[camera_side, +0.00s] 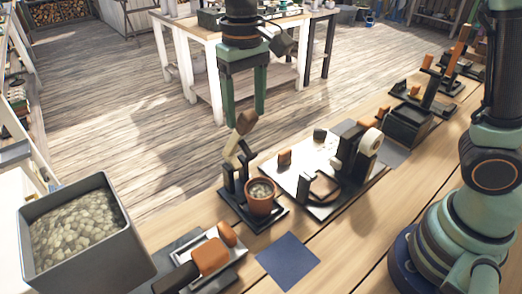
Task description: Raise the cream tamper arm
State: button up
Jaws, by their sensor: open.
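The cream tamper arm (239,149) is a short pale bar set between dark upright posts on a small black base. A terracotta pot (261,203) filled with pale granules sits on the same base, in front of the posts. My gripper (240,119) points down with its two green fingers apart.
A grey bin of pebbles (128,252) stands at the front left. A tray with orange blocks (238,254) and a dark blue mat (287,261) lie in front.

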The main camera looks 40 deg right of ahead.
aim_at(242, 146)
jog(key=shift+f, duration=1.3)
jog(key=shift+c, duration=0.3)
grip_shut()
